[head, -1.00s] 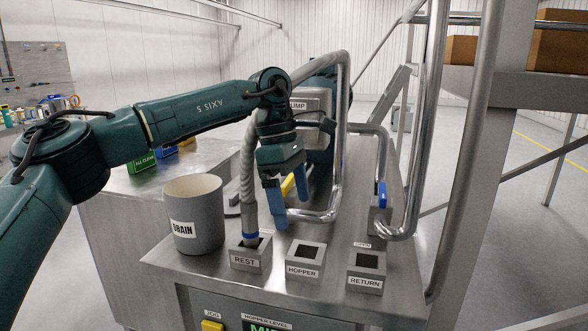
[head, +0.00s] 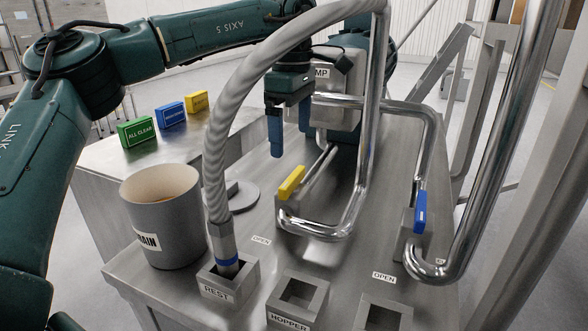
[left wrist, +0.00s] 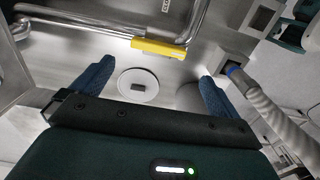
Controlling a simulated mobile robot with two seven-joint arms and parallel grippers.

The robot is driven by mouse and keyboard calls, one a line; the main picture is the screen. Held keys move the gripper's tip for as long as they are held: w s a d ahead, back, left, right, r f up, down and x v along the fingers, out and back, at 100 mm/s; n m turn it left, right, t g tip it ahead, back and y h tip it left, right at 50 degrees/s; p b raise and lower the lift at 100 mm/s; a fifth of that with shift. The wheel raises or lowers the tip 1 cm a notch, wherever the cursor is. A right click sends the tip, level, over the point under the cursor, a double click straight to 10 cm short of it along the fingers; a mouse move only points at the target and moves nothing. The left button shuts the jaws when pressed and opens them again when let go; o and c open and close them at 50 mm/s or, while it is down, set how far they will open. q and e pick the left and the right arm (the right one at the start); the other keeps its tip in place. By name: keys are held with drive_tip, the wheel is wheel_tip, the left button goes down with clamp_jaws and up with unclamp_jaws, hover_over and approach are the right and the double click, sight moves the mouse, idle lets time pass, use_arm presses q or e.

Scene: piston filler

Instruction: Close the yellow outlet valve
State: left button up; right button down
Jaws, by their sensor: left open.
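The yellow outlet valve handle (head: 291,182) sits on the bent steel outlet pipe (head: 315,232) on the machine's top. An OPEN label (head: 261,240) lies in front of it. In the left wrist view the yellow handle (left wrist: 158,48) lies crosswise, beyond the fingertips and roughly between them. My left gripper (head: 291,142) points down with its blue fingers spread. It hangs behind and above the handle, apart from it. In the left wrist view the left gripper (left wrist: 157,70) holds nothing. My right gripper is not in view.
A ribbed hose (head: 215,150) rises from the REST socket (head: 229,280) and arches in front of my left arm. The grey drain bucket (head: 162,215) stands left of it. The blue-handled valve (head: 420,212) and a tall steel pipe (head: 372,110) stand to the right.

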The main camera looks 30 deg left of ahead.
sight(292, 176)
use_arm(q)
wheel_tip(292, 176, down, 9)
drive_tip(key=shift+w+f+p, duration=0.1)
drive_tip(key=shift+p, duration=0.5)
drive_tip(key=shift+c, duration=0.4)
drive_tip(key=c, duration=0.6)
